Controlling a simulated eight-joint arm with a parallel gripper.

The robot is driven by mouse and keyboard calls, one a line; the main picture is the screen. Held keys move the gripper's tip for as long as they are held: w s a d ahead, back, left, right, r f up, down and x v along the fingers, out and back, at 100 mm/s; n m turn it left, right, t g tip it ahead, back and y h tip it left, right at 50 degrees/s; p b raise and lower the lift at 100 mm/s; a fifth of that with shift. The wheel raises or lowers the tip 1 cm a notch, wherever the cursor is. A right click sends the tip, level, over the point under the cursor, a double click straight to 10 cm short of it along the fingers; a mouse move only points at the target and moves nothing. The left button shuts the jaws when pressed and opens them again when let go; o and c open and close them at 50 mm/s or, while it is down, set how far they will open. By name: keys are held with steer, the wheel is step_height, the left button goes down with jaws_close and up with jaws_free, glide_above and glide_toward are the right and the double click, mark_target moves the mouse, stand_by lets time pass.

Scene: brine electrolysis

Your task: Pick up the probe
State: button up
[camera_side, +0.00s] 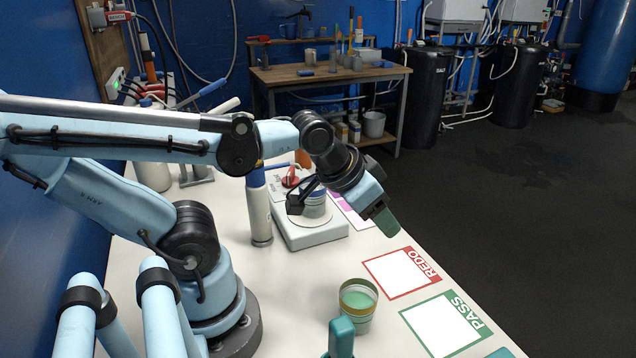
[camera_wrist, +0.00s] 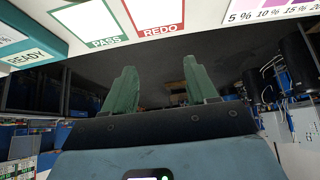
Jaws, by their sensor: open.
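My gripper (camera_side: 387,225) is at the end of the raised arm, above the bench and to the right of the white stirrer-like base. In the wrist view its two green fingers (camera_wrist: 157,80) stand apart with nothing between them. No thing is clearly marked as the probe. A pale upright cylinder with a blue top (camera_side: 260,210) stands left of the base, well apart from my gripper. A teal upright handle-like piece (camera_side: 341,336) shows at the bottom edge, its lower part cut off. I cannot tell whether either is the probe.
A cup with green contents (camera_side: 357,308) stands near the front. The REDO card (camera_side: 400,273) and PASS card (camera_side: 445,326) lie along the right edge. The white base (camera_side: 312,236) carries a vessel, partly hidden by my wrist. Bare bench lies between.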

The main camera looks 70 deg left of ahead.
steer(key=g, duration=0.7)
glide_toward(341, 342)
steer(key=shift+w+a+f, duration=0.25)
steer(key=shift+w+a, duration=0.25)
steer(key=shift+s+f, duration=0.1)
steer(key=shift+a+f, duration=0.15)
steer(key=shift+f, duration=5.75)
steer(key=c, duration=1)
steer(key=shift+c, duration=0.3)
